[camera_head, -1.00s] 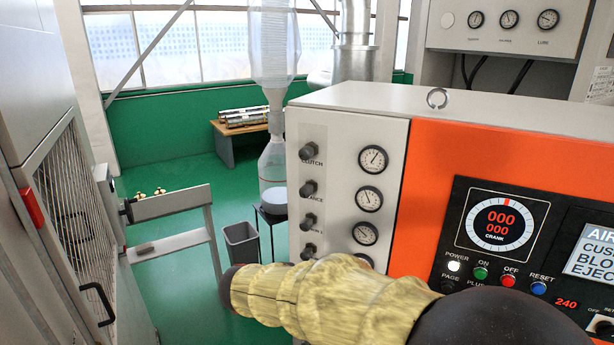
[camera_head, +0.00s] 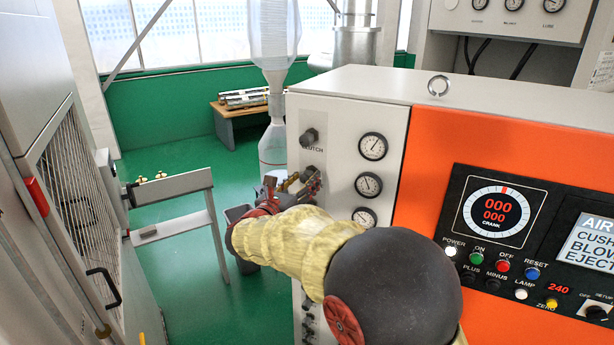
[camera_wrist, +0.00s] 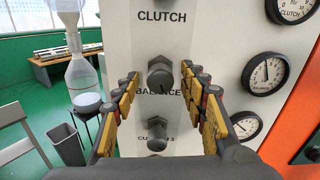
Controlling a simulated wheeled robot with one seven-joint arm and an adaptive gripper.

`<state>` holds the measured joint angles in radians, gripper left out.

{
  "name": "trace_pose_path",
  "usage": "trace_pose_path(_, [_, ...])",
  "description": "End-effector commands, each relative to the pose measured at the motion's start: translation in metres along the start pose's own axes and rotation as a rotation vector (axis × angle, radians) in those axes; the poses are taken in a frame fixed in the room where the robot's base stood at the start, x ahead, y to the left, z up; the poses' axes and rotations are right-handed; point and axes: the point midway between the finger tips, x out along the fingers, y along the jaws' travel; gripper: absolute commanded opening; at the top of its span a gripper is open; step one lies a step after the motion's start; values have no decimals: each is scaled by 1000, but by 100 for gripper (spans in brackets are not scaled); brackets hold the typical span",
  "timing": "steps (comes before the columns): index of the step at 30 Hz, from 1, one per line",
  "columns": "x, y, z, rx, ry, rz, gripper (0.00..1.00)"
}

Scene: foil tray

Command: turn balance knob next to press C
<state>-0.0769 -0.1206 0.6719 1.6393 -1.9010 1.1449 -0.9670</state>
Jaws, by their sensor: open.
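The balance knob (camera_wrist: 160,73) is dark and hexagonal, on a light grey panel (camera_wrist: 205,22) in the wrist view, with the label BALANCE just below it. My gripper (camera_wrist: 161,84) is open, its yellow-padded fingers to the left and right of this knob, with visible gaps on both sides. I cannot tell how deep the fingertips are relative to the knob. In the head view my gripper (camera_head: 300,183) is at the panel, below the clutch knob (camera_head: 309,136), and largely hides the balance knob. No press C lettering is readable.
Another knob (camera_wrist: 157,133) sits close below, between the lower parts of my fingers. Gauges line the panel's right side, including the balance gauge (camera_wrist: 265,73). The orange control face (camera_head: 433,150) is farther right. A grey bin (camera_head: 240,214) and a clear bottle (camera_head: 273,150) stand left of the panel.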

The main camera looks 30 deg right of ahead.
Motion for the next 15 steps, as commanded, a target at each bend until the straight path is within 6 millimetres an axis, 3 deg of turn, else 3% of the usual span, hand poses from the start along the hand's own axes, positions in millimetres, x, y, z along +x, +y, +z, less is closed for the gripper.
trace_pose_path(6, [20, 0, 0, 0, 0, 0, 43])
trace_pose_path(15, [22, 0, 0, 1, 0, 1, 43])
